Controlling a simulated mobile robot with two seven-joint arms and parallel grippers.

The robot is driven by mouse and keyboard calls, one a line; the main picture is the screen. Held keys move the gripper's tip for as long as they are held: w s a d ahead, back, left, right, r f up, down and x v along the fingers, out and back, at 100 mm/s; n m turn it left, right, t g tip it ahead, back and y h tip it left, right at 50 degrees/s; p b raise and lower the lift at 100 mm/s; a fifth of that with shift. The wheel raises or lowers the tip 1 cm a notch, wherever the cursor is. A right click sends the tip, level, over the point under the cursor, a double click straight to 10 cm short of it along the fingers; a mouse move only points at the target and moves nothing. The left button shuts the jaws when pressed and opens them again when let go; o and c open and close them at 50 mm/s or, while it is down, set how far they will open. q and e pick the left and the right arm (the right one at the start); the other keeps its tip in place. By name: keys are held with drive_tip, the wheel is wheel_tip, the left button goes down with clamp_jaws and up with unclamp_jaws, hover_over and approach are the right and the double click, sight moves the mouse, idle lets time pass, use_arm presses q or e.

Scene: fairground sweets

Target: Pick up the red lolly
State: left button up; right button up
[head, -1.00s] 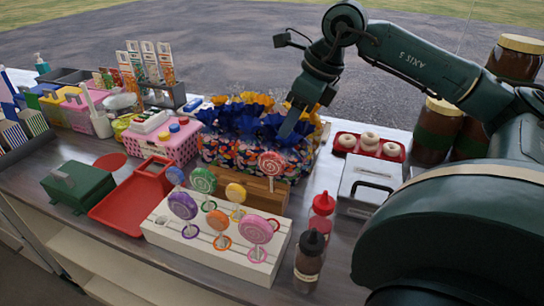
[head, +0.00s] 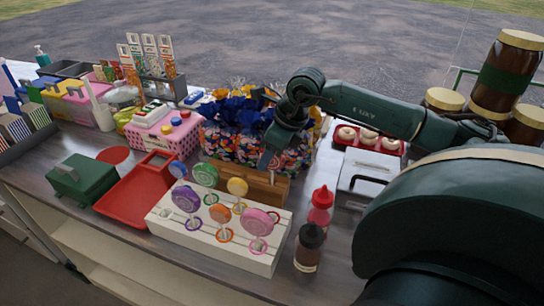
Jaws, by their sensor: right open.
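The red lolly stands at the back right of a white slotted stand (head: 252,262), and its head is mostly hidden behind my right gripper (head: 267,161). My right gripper is open and points down at the lolly's head. I cannot tell whether its fingers touch the lolly or stand around it. Other lollies stand upright in the stand: blue (head: 178,169), green (head: 205,174), yellow (head: 237,187), purple (head: 186,198), orange (head: 220,213) and pink (head: 258,222). My left gripper is not in view.
A wooden block (head: 262,187) and a box of colourful wrapped sweets (head: 222,147) stand just behind the stand. A red sauce bottle (head: 320,208) and a brown bottle (head: 309,249) stand to its right. A red tray (head: 128,200) lies on the left.

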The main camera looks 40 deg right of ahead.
drive_tip(key=shift+c, duration=0.3)
clamp_jaws()
idle(0.4)
wheel_tip(320, 180, up, 10)
drive_tip(key=shift+f, duration=0.1)
idle(0.3)
